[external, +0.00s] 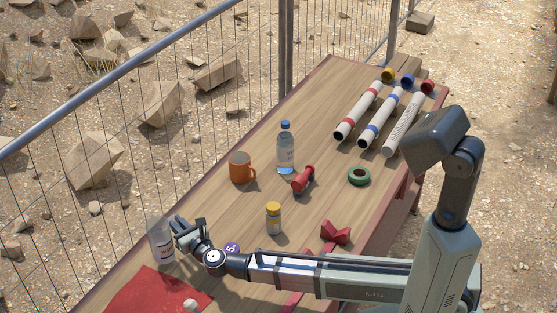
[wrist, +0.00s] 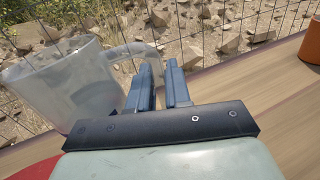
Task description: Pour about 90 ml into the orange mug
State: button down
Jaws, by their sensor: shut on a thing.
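The orange mug (external: 241,168) stands upright on the wooden table, left of a clear bottle. Its edge also shows at the right of the wrist view (wrist: 312,46). My gripper (external: 180,229) is at the table's near left. Its fingers, also in the wrist view (wrist: 158,88), are shut on the handle of a translucent jug (external: 161,244). The jug's body (wrist: 66,85) is left of the fingers and looks about upright. I cannot tell its liquid level or whether its base touches the table. The mug's inside is not clear.
The clear bottle with a blue cap (external: 286,150), a red tool (external: 303,180) and a yellow-capped bottle (external: 273,219) stand or lie near the mug. A red cloth (external: 150,293) lies by the jug. A wire fence (external: 130,140) runs along the table's left side.

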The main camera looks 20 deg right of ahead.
jog(key=w+d+r+m+t+h, duration=0.15)
jog(key=w+d+r+h, duration=0.3)
jog(key=w+d, duration=0.65)
jog(key=w+d+r+m+h, duration=0.3)
jog(key=w+d+r, duration=0.3)
jog(key=w+d, duration=0.6)
jog(key=w+d+r+m+h, duration=0.1)
jog(key=d+r+m+h, duration=0.15)
jog(key=d, duration=0.55)
jog(key=d+r+m+h, duration=0.1)
jog(key=d+r+h, duration=0.15)
jog(key=d, duration=0.65)
jog(key=s+d+m+g+h, duration=0.3)
jog(key=d+m+h, duration=0.1)
jog(key=d+h, duration=0.1)
jog(key=shift+d+f, duration=0.4)
jog(key=shift+f, duration=0.05)
jog(key=shift+a+r+h, duration=0.1)
jog(key=shift+h, duration=0.15)
jog(key=w+a+r+n+t, duration=0.2)
jog(key=a+n, duration=0.4)
jog(key=n, duration=0.5)
jog(key=shift+w+a+r, duration=0.2)
jog(key=shift+w+r, duration=0.2)
jog(key=shift+r, duration=0.1)
